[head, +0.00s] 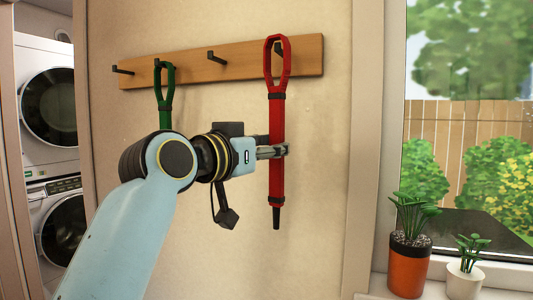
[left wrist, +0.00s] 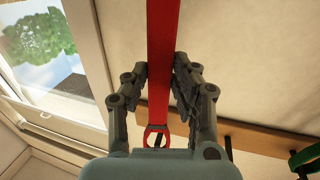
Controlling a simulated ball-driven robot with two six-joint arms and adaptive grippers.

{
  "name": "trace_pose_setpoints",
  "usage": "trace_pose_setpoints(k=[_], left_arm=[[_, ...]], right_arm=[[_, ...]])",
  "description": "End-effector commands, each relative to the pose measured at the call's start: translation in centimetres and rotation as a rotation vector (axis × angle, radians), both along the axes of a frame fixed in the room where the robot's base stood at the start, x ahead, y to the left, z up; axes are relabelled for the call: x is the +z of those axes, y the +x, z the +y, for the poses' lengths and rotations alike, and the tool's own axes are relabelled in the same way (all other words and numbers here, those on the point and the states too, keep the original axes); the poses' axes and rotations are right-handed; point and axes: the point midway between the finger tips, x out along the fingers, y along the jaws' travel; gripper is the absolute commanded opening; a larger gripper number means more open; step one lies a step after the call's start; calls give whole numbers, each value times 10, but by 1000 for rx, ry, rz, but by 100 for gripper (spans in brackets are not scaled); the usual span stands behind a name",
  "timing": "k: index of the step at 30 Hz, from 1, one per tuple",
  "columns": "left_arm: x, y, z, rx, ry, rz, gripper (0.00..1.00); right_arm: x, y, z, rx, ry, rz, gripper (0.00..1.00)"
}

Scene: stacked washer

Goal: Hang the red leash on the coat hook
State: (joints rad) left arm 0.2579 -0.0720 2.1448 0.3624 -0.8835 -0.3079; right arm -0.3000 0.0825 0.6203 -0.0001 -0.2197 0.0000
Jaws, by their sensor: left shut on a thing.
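The red leash (head: 276,120) hangs upright in front of the wall, its loop (head: 277,62) at the top. The loop overlaps the rightmost coat hook (head: 280,47) on the wooden rack (head: 228,63); I cannot tell whether it bears on the hook. My left gripper (head: 278,151) is shut on the red leash at its middle. In the left wrist view, the leash (left wrist: 162,65) runs between the two fingers (left wrist: 166,88), with its loop (left wrist: 155,138) near the rack (left wrist: 265,139). My right gripper is not in view.
A green leash (head: 164,88) hangs on a hook to the left, behind my arm. Other hooks (head: 212,56) are empty. Two potted plants (head: 409,262) stand on the windowsill at the right. A stacked washer (head: 48,100) is at the far left.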

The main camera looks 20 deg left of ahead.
Motion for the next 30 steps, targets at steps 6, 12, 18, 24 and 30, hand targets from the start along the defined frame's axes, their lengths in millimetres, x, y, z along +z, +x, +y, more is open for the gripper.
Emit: trace_pose_setpoints(k=[6, 12, 18, 24, 30], left_arm=[[-2, 15, 0, 1, 0, -2, 0], [-7, 23, -1, 0, 1, -1, 0], [-11, 27, -1, 0, 1, 0, 0], [-12, 28, -1, 0, 1, -1, 0], [-12, 28, -1, 0, 1, -1, 0]], right_arm=[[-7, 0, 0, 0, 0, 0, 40], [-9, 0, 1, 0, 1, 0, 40], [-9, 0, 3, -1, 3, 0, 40], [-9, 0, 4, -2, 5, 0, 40], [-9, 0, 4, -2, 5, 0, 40]])
